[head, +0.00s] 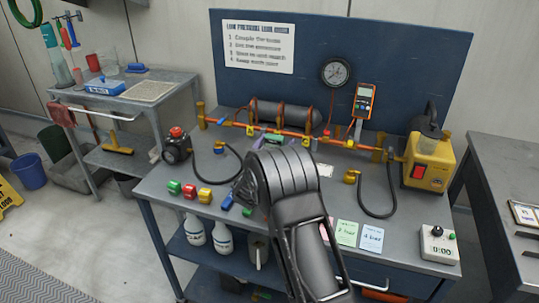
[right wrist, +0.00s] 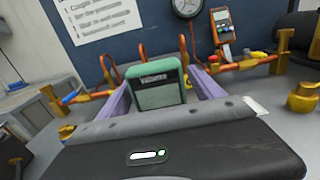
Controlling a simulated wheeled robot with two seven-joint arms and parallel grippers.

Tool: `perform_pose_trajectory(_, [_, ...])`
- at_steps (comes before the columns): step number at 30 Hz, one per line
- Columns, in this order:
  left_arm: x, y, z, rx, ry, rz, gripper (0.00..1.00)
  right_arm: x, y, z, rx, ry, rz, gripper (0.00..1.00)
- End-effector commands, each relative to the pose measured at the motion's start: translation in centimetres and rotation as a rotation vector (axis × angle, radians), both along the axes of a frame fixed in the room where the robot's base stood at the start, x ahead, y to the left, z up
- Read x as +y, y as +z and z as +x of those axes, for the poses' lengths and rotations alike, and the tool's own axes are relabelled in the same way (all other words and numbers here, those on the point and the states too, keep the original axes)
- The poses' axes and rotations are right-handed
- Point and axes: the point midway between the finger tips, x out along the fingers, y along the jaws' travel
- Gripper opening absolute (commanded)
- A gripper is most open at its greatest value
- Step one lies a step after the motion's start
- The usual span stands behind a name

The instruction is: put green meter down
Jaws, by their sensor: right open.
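The green meter (right wrist: 157,86) is a boxy green device with a dark label strip near its top. In the right wrist view it stands upright between the two purple fingers of my right gripper (right wrist: 160,98). The fingers are open, one on each side of it, and its lower part is hidden by the gripper body. In the head view my right arm covers most of this spot, and only a bit of the green meter (head: 273,137) shows in front of the orange pipe. I cannot tell whether its base touches the bench. My left gripper is not in view.
The orange pipe (head: 290,132) with yellow fittings runs behind the meter. A yellow pump (head: 430,160) is at the right.

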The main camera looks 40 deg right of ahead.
Motion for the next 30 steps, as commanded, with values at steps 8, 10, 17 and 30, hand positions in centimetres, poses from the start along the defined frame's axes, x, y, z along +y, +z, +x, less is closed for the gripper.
perform_pose_trajectory(8, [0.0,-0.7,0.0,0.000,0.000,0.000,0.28,4.3,-0.1,-2.8,-0.001,0.004,0.001,0.76])
perform_pose_trajectory(10, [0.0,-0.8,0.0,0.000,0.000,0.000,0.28,5.5,-0.1,-3.7,0.000,0.003,0.001,0.76])
perform_pose_trajectory(17, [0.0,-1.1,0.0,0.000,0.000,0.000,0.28,8.5,-0.1,-5.8,-0.001,0.001,0.000,0.76])
perform_pose_trajectory(30, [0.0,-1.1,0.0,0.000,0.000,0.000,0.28,9.2,0.0,-6.4,-0.001,0.000,-0.001,0.76])
